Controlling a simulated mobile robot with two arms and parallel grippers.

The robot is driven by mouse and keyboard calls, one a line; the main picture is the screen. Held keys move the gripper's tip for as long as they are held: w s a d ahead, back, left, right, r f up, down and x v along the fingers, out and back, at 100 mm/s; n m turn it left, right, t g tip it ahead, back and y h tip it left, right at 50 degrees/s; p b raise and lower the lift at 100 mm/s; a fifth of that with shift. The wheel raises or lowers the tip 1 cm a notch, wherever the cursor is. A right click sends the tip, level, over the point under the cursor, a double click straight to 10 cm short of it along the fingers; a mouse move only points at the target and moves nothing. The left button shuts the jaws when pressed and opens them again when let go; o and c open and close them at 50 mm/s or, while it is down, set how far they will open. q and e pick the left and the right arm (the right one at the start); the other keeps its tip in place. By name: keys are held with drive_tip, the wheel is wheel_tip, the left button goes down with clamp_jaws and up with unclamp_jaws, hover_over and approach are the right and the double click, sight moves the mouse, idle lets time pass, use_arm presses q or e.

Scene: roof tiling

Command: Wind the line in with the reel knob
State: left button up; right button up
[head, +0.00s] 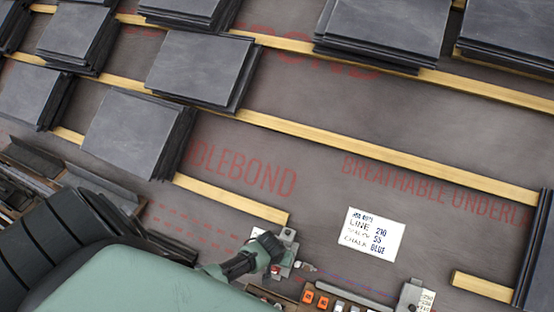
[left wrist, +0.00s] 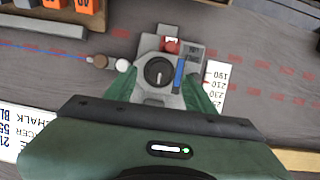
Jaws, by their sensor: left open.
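The reel is a small grey body (left wrist: 147,46) with a round dark knob (left wrist: 158,71) that bears a pale mark, a red piece (left wrist: 171,46) and a blue strip (left wrist: 179,76). A blue line (left wrist: 45,47) runs from near the reel toward the left in the left wrist view, with a brown and a white bead close to the reel. My left gripper (left wrist: 160,92) is open, its green fingers on either side of the knob; contact cannot be told. In the head view my left gripper (head: 262,254) covers much of the reel (head: 287,240). My right gripper is out of view.
A number scale label (left wrist: 217,78) lies beside the reel. A written card (head: 372,235) lies on the underlay to the right. Orange blocks (head: 315,298) stand at the lower edge. A wooden batten (head: 232,199) and stacked slates (head: 138,132) lie upslope.

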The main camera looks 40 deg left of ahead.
use_arm(q)
drive_tip(key=shift+v, duration=1.85)
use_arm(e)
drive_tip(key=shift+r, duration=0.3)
